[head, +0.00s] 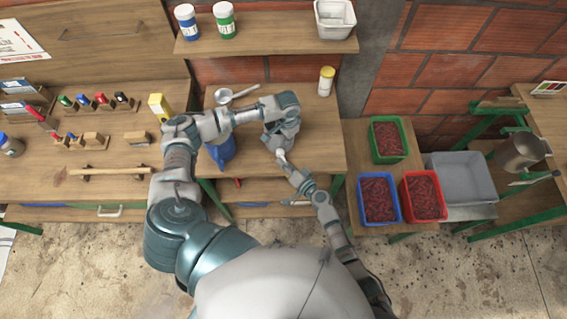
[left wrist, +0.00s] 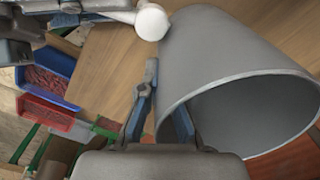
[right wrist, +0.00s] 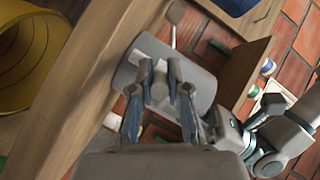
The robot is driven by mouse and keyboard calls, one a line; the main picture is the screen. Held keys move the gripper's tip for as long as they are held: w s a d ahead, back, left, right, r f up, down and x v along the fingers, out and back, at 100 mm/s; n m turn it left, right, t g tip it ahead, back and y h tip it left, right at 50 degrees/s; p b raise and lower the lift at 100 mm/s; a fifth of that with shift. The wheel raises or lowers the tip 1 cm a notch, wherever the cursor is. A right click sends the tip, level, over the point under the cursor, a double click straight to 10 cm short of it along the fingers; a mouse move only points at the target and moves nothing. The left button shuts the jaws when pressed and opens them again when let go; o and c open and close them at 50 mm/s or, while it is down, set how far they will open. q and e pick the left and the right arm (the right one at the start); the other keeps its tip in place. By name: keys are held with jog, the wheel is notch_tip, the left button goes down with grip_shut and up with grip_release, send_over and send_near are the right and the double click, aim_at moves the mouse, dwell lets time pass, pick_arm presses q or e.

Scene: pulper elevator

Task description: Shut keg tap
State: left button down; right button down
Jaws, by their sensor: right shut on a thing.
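The keg shows as a grey metal cylinder in the left wrist view (left wrist: 225,45), its round end toward the camera, and in the right wrist view (right wrist: 202,86). In the head view my arms largely cover it. My right gripper (right wrist: 161,78) is in front of the keg's side, fingers close together and shut on the tap; the tap itself is mostly hidden between them. My left gripper (left wrist: 165,85) is open at the keg's edge, fingers apart. One finger overlaps the rim; I cannot tell whether it touches. In the head view my left gripper (head: 283,142) is above the middle table.
The middle table (head: 325,135) also holds a pan with a handle (head: 225,96) and a yellow-lidded jar (head: 326,81). Green (head: 404,139), blue (head: 363,212) and red (head: 440,207) crates stand at right, beside a grey tub (head: 462,176). A shelf (head: 270,45) overhangs the back.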

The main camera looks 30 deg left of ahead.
jog(key=shift+w+d+f+n+g+y, duration=0.15)
jog(key=shift+w+n+g, duration=0.25)
jog(key=shift+n+g, duration=0.55)
jog(key=shift+w+d+n+g+y, duration=0.25)
jog(key=shift+w+n+g, duration=0.3)
jog(key=shift+g, duration=0.65)
jog(key=shift+w+d+f+n+g+y, duration=0.1)
jog(key=shift+w+d+n+g, duration=0.2)
jog(key=shift+n+g, duration=0.7)
jog(key=shift+w+g, duration=0.1)
jog(key=shift+g, duration=0.35)
jog(key=c, duration=1.1)
grip_release()
jog(key=shift+n, duration=0.3)
jog(key=shift+c, duration=0.2)
jog(key=shift+r, duration=0.1)
jog(key=shift+s, duration=0.2)
jog(key=v, duration=1.2)
jog(key=shift+w, duration=0.15)
jog(key=shift+a, duration=0.1)
